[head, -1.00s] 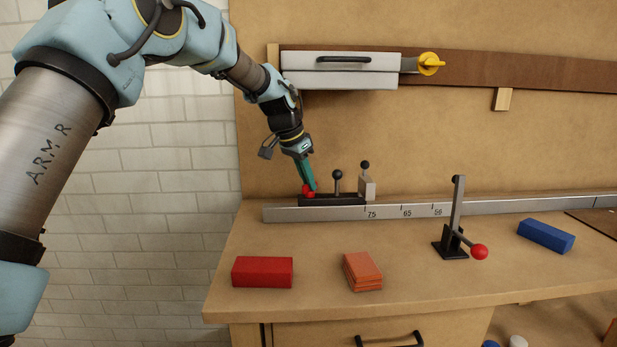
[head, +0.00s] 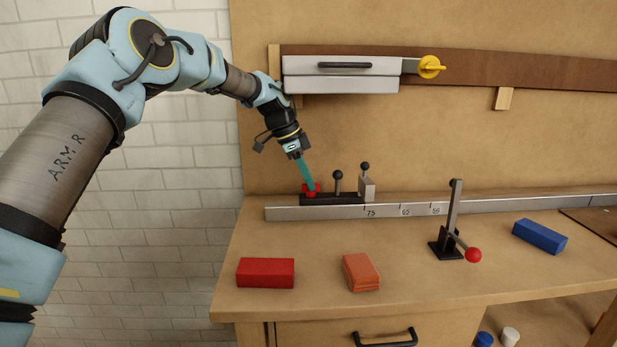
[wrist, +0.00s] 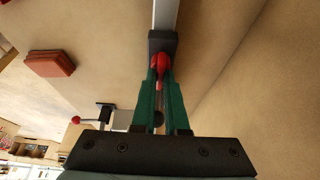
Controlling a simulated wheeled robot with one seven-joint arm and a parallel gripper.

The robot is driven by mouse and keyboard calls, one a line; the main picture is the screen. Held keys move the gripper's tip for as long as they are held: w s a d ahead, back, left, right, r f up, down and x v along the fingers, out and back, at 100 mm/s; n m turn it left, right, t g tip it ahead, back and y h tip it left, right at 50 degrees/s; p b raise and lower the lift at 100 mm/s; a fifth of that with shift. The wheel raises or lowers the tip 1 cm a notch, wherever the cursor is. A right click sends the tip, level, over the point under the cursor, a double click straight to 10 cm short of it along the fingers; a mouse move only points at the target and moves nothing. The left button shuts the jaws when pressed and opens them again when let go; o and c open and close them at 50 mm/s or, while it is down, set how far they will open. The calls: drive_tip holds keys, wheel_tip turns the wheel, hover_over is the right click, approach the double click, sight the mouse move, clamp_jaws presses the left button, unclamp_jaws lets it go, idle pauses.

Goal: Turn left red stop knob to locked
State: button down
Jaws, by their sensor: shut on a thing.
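The red stop knob (head: 311,190) sits at the left end of a black stop block (head: 345,199) on the metal rail. My gripper (head: 310,186) comes down on it from above, tilted, with its green fingers shut on the knob. In the wrist view the red knob (wrist: 159,66) is between the two green fingertips (wrist: 159,80), at the dark block's end. The fingers hide part of the knob. I cannot tell its exact turn angle.
A black ball-topped lever (head: 337,177) and a grey block with a black ball (head: 366,187) stand just right of the knob. The numbered rail (head: 420,209) runs right. A red block (head: 265,272), orange blocks (head: 361,271) and a red-handled clamp (head: 452,240) are in front.

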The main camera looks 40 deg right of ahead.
drive_tip(key=shift+f, duration=0.15)
drive_tip(key=c, duration=0.9)
unclamp_jaws()
drive_tip(key=shift+c, duration=0.2)
drive_tip(key=b+v, duration=0.2)
drive_tip(key=v, duration=0.9)
drive_tip(key=shift+w, duration=0.1)
